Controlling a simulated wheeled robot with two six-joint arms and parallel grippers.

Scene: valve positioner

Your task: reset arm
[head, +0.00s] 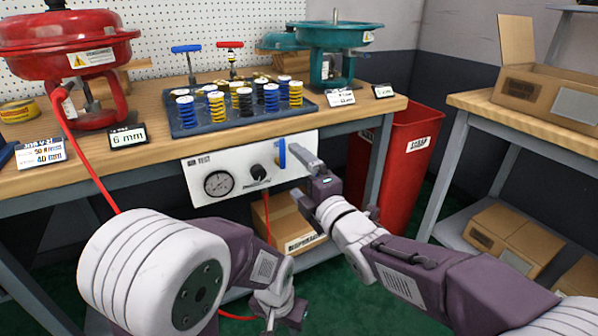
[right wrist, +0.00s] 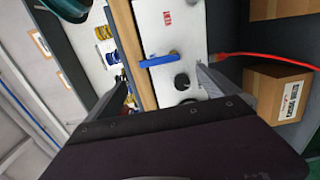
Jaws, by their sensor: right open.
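A white panel (head: 210,190) with a round gauge (head: 218,183), a black knob (head: 257,172) and a blue lever (head: 282,153) is on the workbench front. In the head view the lever points upward. My right gripper (head: 304,176) is open and just right of the lever. In the right wrist view, the blue lever (right wrist: 158,60) appears between and beyond the spread fingers (right wrist: 168,88), with no clear contact. My left arm bends down at the lower left; its end (head: 285,312) is low below the panel, and its jaws are not clear.
The workbench (head: 380,112) holds a red actuator (head: 75,45), a teal actuator (head: 335,45) and a spring tray (head: 190,128). A red bin (head: 400,150) stands right of the panel. A cardboard box (head: 285,222) is beneath. A red hose (head: 85,165) hangs at the left.

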